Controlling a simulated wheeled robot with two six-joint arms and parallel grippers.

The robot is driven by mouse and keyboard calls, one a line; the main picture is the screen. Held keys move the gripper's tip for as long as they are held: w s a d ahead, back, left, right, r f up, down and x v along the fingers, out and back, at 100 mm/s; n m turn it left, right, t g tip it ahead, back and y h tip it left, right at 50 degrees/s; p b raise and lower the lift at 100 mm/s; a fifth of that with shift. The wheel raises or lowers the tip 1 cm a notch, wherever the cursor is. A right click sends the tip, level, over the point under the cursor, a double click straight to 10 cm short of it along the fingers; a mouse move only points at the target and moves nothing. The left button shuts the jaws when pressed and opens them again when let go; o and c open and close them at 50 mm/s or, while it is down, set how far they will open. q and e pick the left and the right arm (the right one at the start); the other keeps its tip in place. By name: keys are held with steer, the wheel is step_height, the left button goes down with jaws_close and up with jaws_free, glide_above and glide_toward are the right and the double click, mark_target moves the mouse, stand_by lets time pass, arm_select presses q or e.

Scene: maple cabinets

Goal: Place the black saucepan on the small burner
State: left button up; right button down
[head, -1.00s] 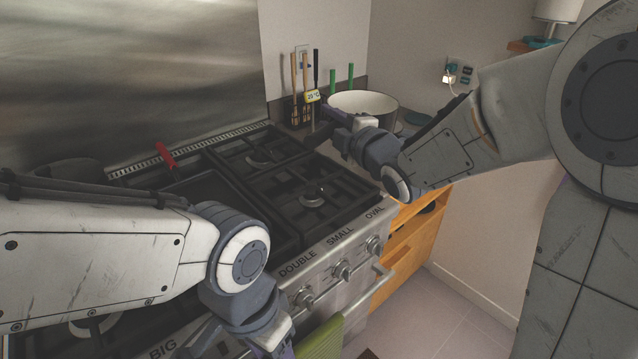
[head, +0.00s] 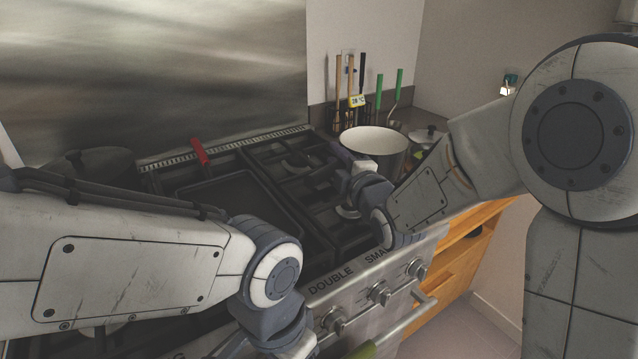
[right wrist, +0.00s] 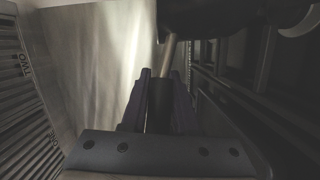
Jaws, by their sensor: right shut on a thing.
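The black saucepan (head: 392,165), dark outside with a pale inside, is upright near the right rear edge of the stove. Its base is hidden, so I cannot tell if it touches anything. My right gripper (head: 347,158) is at its near left side. In the right wrist view, my right gripper (right wrist: 160,92) is shut on the dark handle, whose metal stem (right wrist: 168,50) leads to the pan. A front burner (head: 346,211) shows partly behind my right gripper, and a rear burner (head: 294,163) lies farther left. My left arm reaches the bottom edge; its fingers are out of frame.
A red-handled griddle pan (head: 232,196) lies on the middle of the stove. A dark pot (head: 95,160) stands at the left rear. Utensils in a holder (head: 350,116) and a lidded pot (head: 427,135) are on the counter behind. Knobs (head: 379,293) line the front.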

steer(key=a+f, duration=0.4)
steer(key=f, duration=0.2)
steer(key=shift+w+a, duration=0.15)
steer(key=shift+f, duration=0.2)
steer(key=shift+f, duration=0.25)
steer(key=c, duration=0.7)
jaws_free()
